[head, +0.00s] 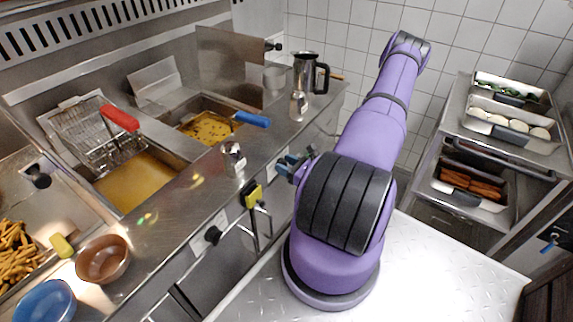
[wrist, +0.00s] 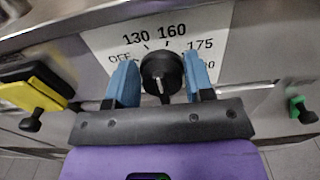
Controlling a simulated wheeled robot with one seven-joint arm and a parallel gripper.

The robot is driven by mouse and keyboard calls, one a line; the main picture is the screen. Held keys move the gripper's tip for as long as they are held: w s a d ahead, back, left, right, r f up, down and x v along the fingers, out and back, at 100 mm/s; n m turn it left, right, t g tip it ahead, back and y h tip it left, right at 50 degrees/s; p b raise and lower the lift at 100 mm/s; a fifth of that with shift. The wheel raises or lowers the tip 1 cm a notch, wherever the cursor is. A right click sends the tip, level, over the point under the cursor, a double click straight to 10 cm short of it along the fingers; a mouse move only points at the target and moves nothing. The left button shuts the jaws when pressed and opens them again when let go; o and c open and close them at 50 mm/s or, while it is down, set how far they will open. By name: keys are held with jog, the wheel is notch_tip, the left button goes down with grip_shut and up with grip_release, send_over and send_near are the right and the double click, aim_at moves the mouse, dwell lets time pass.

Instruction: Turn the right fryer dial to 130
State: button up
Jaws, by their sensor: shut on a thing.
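The right fryer dial (wrist: 161,68) is a round black knob on a white scale plate (wrist: 215,32) in the wrist view. The plate reads OFF, 130, 160 and 175, with a further number partly hidden by a finger. My gripper (wrist: 160,78) has its blue fingers on the left and right sides of the knob and is shut on it. A small pale mark shows on the knob's lower face, but I cannot tell which number the dial is set to. In the head view my gripper (head: 292,166) is at the fryer's front panel and the dial is hidden there.
Another black knob (head: 212,235) is on the front panel to the left. Yellow-handled tongs (head: 252,196) hang between it and my gripper. A steel shaker (head: 232,159) and jug (head: 306,75) stand on the counter. A green-tipped knob (wrist: 302,109) is at right in the wrist view.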

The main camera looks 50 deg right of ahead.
jog(key=shift+a+f+n, duration=0.1)
jog(key=shift+a+n, duration=0.1)
jog(key=shift+n, duration=1.7)
jog(key=o, duration=0.9)
jog(key=shift+s, duration=0.1)
jog(key=s, duration=1)
jog(key=shift+s+d, duration=0.3)
jog(key=shift+d, duration=0.1)
